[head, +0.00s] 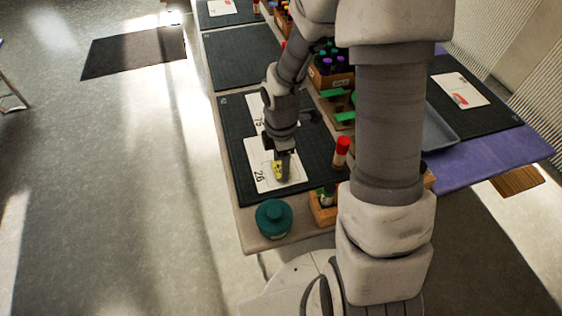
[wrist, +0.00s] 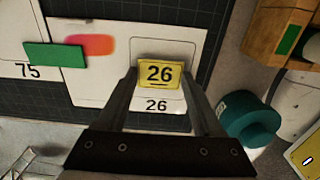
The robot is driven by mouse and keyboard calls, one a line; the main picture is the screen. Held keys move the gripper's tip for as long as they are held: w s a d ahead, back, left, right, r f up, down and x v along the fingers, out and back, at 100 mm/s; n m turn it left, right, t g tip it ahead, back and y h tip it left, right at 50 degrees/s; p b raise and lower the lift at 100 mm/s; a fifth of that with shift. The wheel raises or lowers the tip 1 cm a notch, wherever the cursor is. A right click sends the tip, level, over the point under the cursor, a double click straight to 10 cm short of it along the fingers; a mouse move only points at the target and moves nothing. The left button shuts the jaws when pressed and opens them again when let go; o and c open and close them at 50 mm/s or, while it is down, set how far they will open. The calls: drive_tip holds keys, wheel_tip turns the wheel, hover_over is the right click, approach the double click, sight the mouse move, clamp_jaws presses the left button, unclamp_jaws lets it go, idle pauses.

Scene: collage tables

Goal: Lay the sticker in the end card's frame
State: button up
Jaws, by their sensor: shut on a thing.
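The end card (head: 262,153) is white, marked 26, and lies on the dark mat at the near end of the table. It also shows in the wrist view (wrist: 113,83), with a red-orange patch and a thin outlined frame (wrist: 176,48). My gripper (head: 282,160) points down over this card. In the wrist view its fingers (wrist: 160,75) are shut on a yellow sticker (wrist: 160,73) printed 26. The sticker overlaps the lower part of the frame, just above the card's printed 26. Whether it touches the card is unclear. It shows in the head view (head: 278,171), partly hidden by my gripper.
Another card (wrist: 28,70), marked 75, lies beside the end card. A green piece (wrist: 55,55) shows over the end card's edge. A teal jar (head: 273,218) stands at the near table edge.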

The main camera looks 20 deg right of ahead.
drive_tip(key=o, duration=0.8)
drive_tip(key=shift+o, duration=0.2)
wheel_tip(320, 180, up, 18)
drive_tip(key=p, duration=0.5)
drive_tip(key=shift+f, duration=0.25)
drive_tip(key=s+r+m+t+p, duration=0.2)
drive_tip(key=s+r+m, duration=0.5)
drive_tip(key=r+m, duration=0.2)
drive_tip(key=s+r+m+t+p, duration=0.3)
drive_tip(key=s+r+m, duration=0.4)
drive_tip(key=r+m, duration=0.2)
drive_tip(key=shift+r+t, duration=0.3)
drive_tip(key=shift+r, duration=0.2)
